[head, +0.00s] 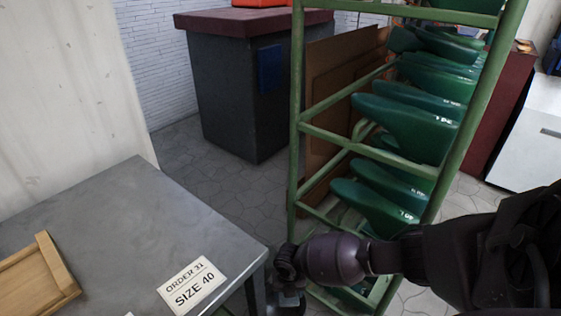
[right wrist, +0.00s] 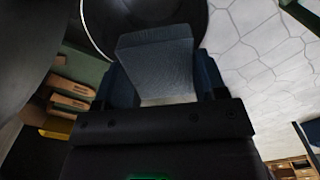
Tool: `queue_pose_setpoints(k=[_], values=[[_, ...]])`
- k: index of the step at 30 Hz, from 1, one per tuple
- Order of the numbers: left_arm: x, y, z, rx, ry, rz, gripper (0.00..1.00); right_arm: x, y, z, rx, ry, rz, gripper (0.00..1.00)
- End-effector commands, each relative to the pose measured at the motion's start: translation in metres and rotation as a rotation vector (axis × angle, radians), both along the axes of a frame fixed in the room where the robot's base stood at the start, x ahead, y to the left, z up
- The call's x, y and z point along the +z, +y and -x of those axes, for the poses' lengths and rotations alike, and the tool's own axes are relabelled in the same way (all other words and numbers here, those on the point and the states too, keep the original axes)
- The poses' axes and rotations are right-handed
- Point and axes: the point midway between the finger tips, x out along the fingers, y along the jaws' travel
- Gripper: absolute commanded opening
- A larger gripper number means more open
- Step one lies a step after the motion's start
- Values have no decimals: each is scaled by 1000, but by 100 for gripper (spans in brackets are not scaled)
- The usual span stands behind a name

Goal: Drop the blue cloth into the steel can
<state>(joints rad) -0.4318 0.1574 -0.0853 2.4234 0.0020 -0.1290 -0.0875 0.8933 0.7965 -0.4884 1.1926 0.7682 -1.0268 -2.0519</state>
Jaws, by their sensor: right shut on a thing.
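The blue cloth (right wrist: 155,62), a folded grey-blue piece, is held in my right gripper (right wrist: 163,80) in the right wrist view. The gripper's dark jaws are shut on it from both sides. Beyond the cloth is a round, dark opening with a thin bright rim (right wrist: 88,35), which looks like the steel can. The cloth overlaps this opening in the picture; its height above the rim cannot be told. In the head view my right arm reaches down past the table's corner, and its fingers and the cloth cannot be made out there. My left gripper is not in view.
A grey metal table (head: 130,225) carries a size card (head: 192,284) and a wooden tray (head: 62,268). A green rack (head: 297,130) of green shoe lasts stands close beside my right arm. Tiled floor lies between table and rack.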

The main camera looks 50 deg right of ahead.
Motion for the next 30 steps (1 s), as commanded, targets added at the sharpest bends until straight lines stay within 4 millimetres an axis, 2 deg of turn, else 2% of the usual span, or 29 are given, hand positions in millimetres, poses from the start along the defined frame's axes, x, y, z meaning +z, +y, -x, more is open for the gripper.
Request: queue_pose_setpoints(k=[11,12,17,26,30], values=[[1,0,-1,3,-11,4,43,-2,0,-1,0,-3,0,46],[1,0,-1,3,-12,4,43,-2,0,-1,0,-2,1,71],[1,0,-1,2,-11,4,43,-2,0,-1,0,-2,1,95],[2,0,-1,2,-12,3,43,-1,0,-1,0,-2,1,95],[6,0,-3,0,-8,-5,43,11,0,-4,0,-7,1,95]])
